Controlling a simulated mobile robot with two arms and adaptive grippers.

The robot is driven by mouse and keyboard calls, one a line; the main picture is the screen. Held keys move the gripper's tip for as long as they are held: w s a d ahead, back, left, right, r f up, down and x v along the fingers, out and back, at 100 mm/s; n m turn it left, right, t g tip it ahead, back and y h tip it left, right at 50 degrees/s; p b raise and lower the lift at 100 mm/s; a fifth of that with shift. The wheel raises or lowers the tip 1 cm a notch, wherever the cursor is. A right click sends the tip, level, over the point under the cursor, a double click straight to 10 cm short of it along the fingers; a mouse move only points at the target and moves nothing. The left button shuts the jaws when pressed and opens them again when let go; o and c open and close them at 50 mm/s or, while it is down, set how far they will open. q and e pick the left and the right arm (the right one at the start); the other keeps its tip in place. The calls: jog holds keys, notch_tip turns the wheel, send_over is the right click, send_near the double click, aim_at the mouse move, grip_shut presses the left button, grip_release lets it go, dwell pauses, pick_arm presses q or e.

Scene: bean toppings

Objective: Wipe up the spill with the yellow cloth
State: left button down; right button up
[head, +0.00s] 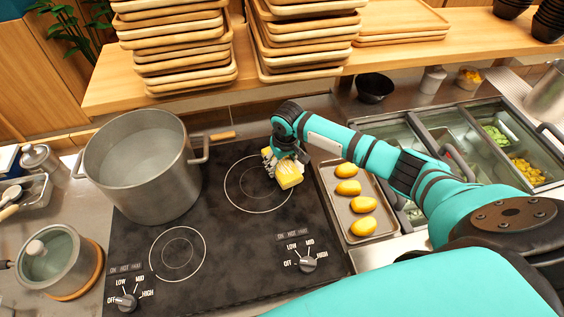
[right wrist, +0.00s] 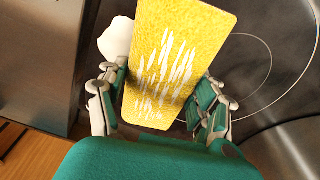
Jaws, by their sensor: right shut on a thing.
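The yellow cloth (head: 289,176), a flat slab with white streaks, is over the ring of the back right burner in the head view. My right gripper (head: 282,160) is shut on it, with one finger on each side in the right wrist view (right wrist: 163,92). A white patch (right wrist: 114,40), which looks like the spill, shows beside the cloth's left edge in the right wrist view. The cloth and gripper hide part of that area. I cannot tell whether the cloth touches the cooktop. My left gripper is not in view.
A large metal pot (head: 140,170) stands left of the cloth on the black cooktop (head: 225,255). A tray (head: 386,222) with several yellow buns lies close on the right. A wooden shelf (head: 105,95) with stacked trays is behind. The cooktop's front middle is clear.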

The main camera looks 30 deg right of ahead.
aim_at(294, 163)
jog(key=shift+f, duration=0.4)
jog(key=shift+d, duration=0.1)
dwell(0.3)
jog(key=shift+s+d+p, duration=0.3)
jog(key=shift+d+p, duration=0.1)
jog(key=shift+d, duration=0.5)
jog(key=shift+s+d+p, duration=0.25)
jog(key=shift+d+p, duration=0.05)
jog(key=shift+d, duration=0.7)
jog(key=shift+a, duration=0.15)
jog(key=shift+w+a+p, duration=0.25)
jog(key=shift+a, duration=0.7)
jog(key=shift+w+a+p, duration=0.25)
jog(key=shift+a, duration=0.65)
jog(key=shift+d, duration=0.1)
